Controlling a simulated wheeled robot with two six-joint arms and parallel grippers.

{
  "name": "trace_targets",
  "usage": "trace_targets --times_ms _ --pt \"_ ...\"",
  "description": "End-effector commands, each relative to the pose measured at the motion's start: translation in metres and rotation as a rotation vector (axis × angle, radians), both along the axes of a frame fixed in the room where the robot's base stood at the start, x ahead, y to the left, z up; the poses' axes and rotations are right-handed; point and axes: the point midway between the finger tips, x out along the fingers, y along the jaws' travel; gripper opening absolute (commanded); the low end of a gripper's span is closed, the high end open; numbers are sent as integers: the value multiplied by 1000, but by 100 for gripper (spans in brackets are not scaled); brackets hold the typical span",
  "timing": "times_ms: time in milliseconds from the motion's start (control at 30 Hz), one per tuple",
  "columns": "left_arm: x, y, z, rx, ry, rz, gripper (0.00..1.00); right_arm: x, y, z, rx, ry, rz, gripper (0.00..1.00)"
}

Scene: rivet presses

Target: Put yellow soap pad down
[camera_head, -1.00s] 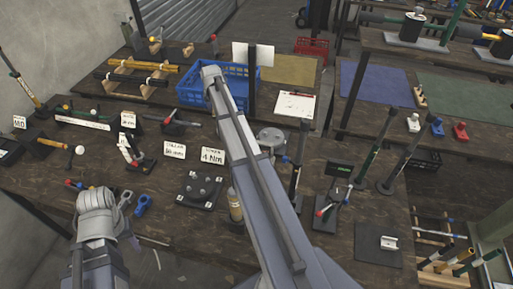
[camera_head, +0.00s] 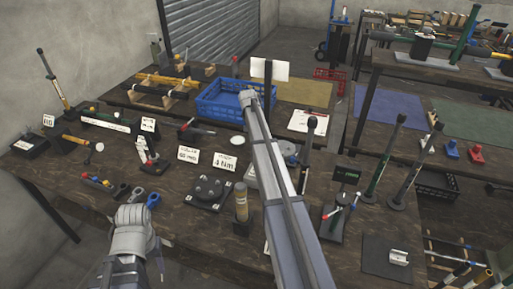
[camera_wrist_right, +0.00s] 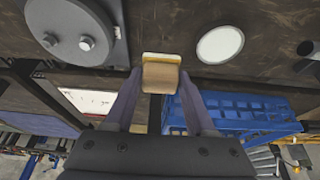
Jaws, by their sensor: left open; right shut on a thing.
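My right gripper (camera_wrist_right: 160,95) is shut on the yellow soap pad (camera_wrist_right: 160,76). In the right wrist view the pad shows a tan face and a pale yellow edge between the two fingers. It appears over the dark wooden table; whether it touches the table I cannot tell. In the head view my right arm reaches to the near right side of the blue crate, and its fingers and the pad are hidden. My left gripper (camera_head: 136,218) is at the lower left, near the table's front edge. Its fingers are hard to make out, but it is open and holds nothing visible.
The blue crate (camera_head: 222,100) stands at the back, also in the right wrist view (camera_wrist_right: 235,112). A white round disc (camera_wrist_right: 220,44) and a grey round fixture (camera_wrist_right: 75,30) flank the pad. Cards, a black fixture (camera_head: 209,192), a wooden cylinder (camera_head: 241,203) and upright tools crowd the table.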

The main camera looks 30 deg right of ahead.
Motion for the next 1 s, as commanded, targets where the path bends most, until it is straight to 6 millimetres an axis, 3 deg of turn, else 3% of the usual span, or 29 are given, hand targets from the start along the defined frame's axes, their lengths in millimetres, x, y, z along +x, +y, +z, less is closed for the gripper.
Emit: trace_targets --times_ms 33,133,433,733,1000 --pt "0 0 -17 0 0 0 50 0 0 -17 0 0 0 11" --pt "0 0 -28 0 0 0 50 0 0 -28 0 0 0 11" --pt "0 0 -33 0 0 0 50 0 0 -33 0 0 1 11" --pt "0 0 -66 0 0 0 50 0 0 -66 0 0 1 11" --pt "0 0 -65 0 0 0 50 0 0 -65 0 0 1 11"
